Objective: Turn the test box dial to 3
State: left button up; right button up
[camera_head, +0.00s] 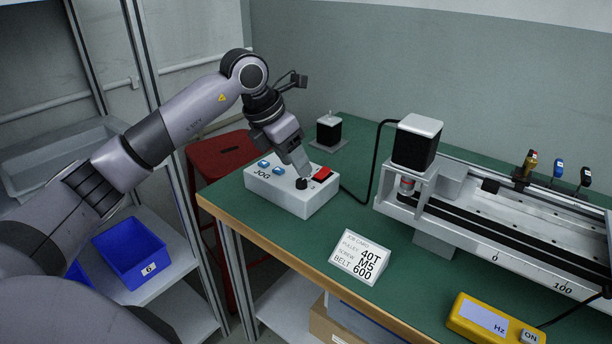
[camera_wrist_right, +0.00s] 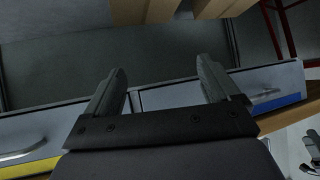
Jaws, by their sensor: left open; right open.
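The test box (camera_head: 292,193) is a white box marked JOG near the left end of the green table. It has two blue buttons, a red switch (camera_head: 322,174) and a black dial (camera_head: 301,184) on top. My left gripper (camera_head: 303,176) points down at the dial from above, open, with its fingertips at or just above it. I cannot tell whether they touch it. The dial's setting is too small to read. My right gripper (camera_wrist_right: 160,90) shows in the right wrist view, open and empty, away from the box, facing drawer fronts.
A small black motor (camera_head: 328,130) stands behind the box. A linear gantry (camera_head: 490,205) with a black motor and cable fills the right side. A job card (camera_head: 360,257) and a yellow Hz meter (camera_head: 492,318) stand in front. A red stool (camera_head: 222,152) is left of the table.

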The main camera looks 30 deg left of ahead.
aim_at(301, 181)
pick_arm(q)
jog(key=shift+w+a+r+y, duration=0.15)
jog(key=shift+a+y, duration=0.05)
jog(key=shift+a, duration=0.25)
jog(key=shift+w+a+r+y, duration=0.1)
jog(key=shift+a+y, duration=0.1)
jog(key=shift+a, duration=0.25)
jog(key=x, duration=0.6)
jog(key=shift+w+d+f+b, duration=0.1)
jog(key=shift+w+f+b, duration=0.05)
jog(key=shift+f+b, duration=0.25)
grip_shut()
